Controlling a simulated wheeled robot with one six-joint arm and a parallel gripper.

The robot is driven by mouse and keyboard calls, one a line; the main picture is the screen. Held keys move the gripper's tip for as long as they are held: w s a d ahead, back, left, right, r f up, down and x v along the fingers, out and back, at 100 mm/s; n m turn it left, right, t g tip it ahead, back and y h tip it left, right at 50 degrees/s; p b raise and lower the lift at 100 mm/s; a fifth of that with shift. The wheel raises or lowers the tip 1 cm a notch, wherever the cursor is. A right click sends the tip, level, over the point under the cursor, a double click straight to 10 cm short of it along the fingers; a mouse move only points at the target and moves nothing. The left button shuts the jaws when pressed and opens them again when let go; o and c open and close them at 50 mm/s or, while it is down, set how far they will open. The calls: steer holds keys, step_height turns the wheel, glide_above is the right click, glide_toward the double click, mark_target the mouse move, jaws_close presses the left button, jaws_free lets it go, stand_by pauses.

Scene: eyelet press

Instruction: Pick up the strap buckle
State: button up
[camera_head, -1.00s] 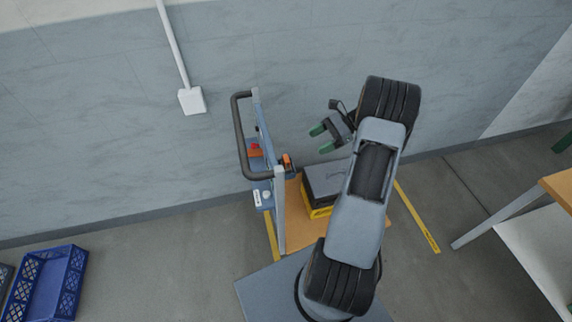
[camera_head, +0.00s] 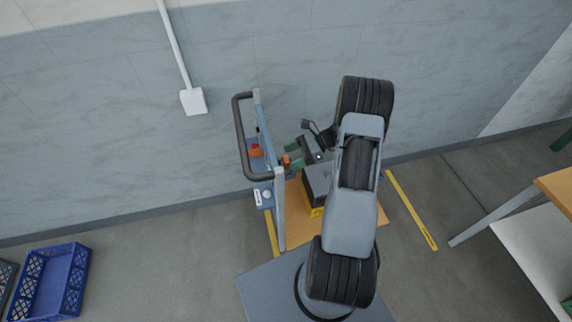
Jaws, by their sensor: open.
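My gripper (camera_head: 293,154) is open, its green-tipped fingers pointing left toward the upright frame of a blue-grey cart. A small orange piece (camera_head: 286,161) shows at the cart's near post, close to the lower fingertip. Another orange piece with a red top (camera_head: 256,152) sits farther left, inside the frame. Neither is clear enough to tell for certain which is the strap buckle. I cannot tell whether the fingers touch anything.
The cart's dark handle loop (camera_head: 241,135) and post (camera_head: 279,215) stand beside my gripper. A dark box with a yellow base (camera_head: 315,190) sits on the tan deck below. A blue crate (camera_head: 50,280) lies at lower left; a table (camera_head: 557,188) stands right.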

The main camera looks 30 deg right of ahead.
steer(key=shift+x, duration=1.4)
steer(key=c, duration=1)
steer(key=shift+c, duration=0.3)
steer(key=shift+r, duration=0.15)
